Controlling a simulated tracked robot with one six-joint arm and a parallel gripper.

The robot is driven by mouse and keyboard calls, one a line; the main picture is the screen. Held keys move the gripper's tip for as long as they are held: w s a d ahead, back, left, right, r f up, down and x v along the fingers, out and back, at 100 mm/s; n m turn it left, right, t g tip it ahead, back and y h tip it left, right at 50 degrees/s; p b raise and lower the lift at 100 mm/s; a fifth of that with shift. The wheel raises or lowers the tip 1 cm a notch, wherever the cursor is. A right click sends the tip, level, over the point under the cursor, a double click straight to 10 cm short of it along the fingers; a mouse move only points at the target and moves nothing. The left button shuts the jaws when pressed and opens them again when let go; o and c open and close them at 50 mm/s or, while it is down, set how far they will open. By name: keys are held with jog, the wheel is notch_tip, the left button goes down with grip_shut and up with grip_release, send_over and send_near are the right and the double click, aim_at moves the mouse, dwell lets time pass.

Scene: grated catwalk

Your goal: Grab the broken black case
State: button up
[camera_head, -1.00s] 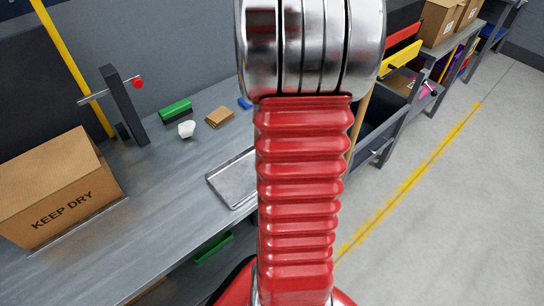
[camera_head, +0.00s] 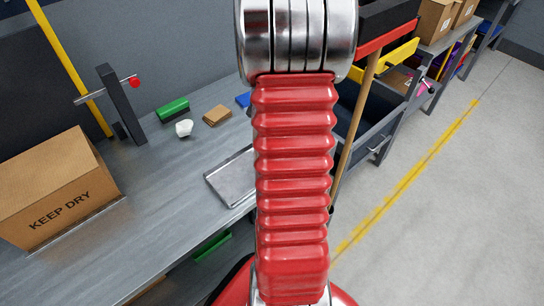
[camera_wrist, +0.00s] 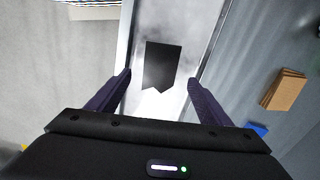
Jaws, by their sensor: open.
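The broken black case (camera_wrist: 162,65) is a flat dark piece with a jagged lower edge in the wrist view. It lies on a shiny metal tray (camera_wrist: 199,50). My gripper (camera_wrist: 160,80) is open, with its two dark fingers spread to either side of the case in the picture. Nothing is held between the fingers. I cannot tell how high the gripper is above the case. In the head view the left part of the tray (camera_head: 228,182) shows on the grey workbench (camera_head: 150,200), and my red arm hides the case and the gripper.
A cardboard box (camera_head: 55,190) stands at the bench's left. A green block (camera_head: 173,109), a white lump (camera_head: 184,128), a brown block (camera_head: 217,115) and a partly hidden blue block (camera_head: 243,100) lie behind the tray. A wooden-handled tool (camera_head: 352,130) leans at right.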

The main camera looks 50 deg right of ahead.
jog(key=shift+a+f, duration=0.1)
jog(key=shift+f, duration=2.5)
jog(key=shift+c, duration=0.2)
jog(key=c, duration=1.1)
